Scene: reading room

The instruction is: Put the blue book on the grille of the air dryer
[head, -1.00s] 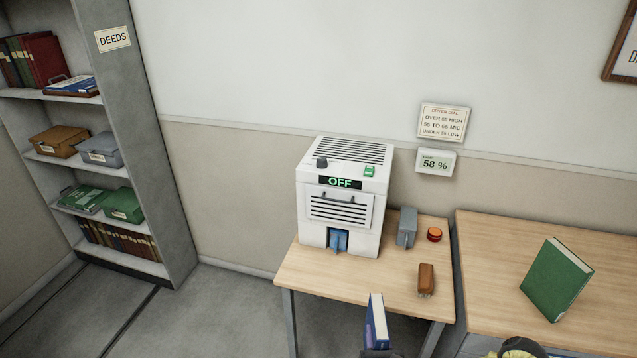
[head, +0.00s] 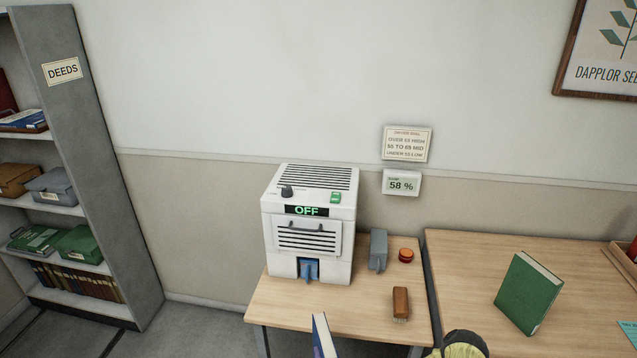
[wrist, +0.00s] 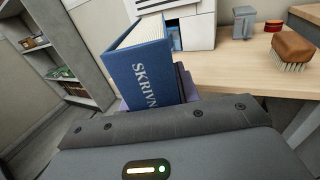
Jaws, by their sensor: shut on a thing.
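The blue book (head: 322,338) stands tilted at the bottom edge of the head view, partly cut off. In the wrist view the blue book (wrist: 150,75) shows its spine lettering and pale pages. My gripper (wrist: 155,103) is shut on it; the fingers are mostly hidden. The white air dryer (head: 308,225) stands on a wooden table, beyond the book. Its slotted grille (head: 318,177) on top is bare. Its display reads OFF, with a dark knob (head: 287,191) and a green switch (head: 335,197) on top. The dryer's lower front also shows in the wrist view (wrist: 195,32).
Right of the dryer are a grey upright object (head: 378,250), a red-orange button (head: 406,256) and a brown brush (head: 401,304). A green book (head: 528,293) stands on the right table. A dark-and-yellow rounded thing (head: 463,345) is cut off below. A shelf (head: 105,180) stands left.

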